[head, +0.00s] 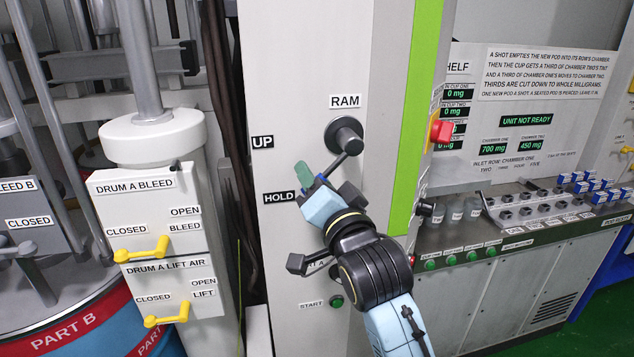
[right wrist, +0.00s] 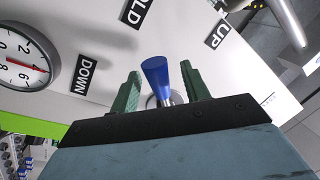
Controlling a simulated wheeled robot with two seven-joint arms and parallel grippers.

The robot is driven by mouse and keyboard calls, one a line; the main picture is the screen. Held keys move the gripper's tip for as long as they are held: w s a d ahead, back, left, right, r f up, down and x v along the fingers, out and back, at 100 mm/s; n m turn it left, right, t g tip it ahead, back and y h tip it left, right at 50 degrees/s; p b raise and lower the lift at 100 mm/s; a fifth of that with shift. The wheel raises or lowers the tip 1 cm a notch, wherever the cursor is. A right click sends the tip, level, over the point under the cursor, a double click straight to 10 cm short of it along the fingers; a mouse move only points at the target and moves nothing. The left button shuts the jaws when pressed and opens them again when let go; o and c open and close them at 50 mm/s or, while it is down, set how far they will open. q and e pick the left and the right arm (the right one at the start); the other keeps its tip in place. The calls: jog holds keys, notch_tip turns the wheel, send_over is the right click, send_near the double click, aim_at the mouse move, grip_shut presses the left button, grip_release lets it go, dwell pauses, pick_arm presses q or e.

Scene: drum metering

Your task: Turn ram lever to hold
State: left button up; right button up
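The ram lever (head: 340,162) is a dark arm on a round black hub under the RAM label (head: 345,102). It slants down and left from the hub; its outer end is hidden behind my right gripper. The UP label (head: 262,141) and HOLD label (head: 279,197) are to its left. My right gripper (head: 312,178) is at the lever's end. In the right wrist view, a blue grip (right wrist: 156,76) stands between the green fingers, with a gap on each side. The DOWN label (right wrist: 86,76) shows there too. Which label the lever points at is unclear. My left gripper is out of view.
A dial gauge (right wrist: 24,59) is beside the DOWN label. Below my right gripper are another dark handle (head: 297,263) and a green START button (head: 336,301). A red button (head: 441,131) is on the panel's right side. Yellow drum levers (head: 141,250) are at left.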

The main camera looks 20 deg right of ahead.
jog(key=s+f+p, duration=0.1)
jog(key=s+p, duration=0.4)
jog(key=s, duration=0.8)
jog(key=shift+s+f+p, duration=0.15)
jog(key=shift+f+p, duration=0.15)
jog(key=shift+f, duration=0.1)
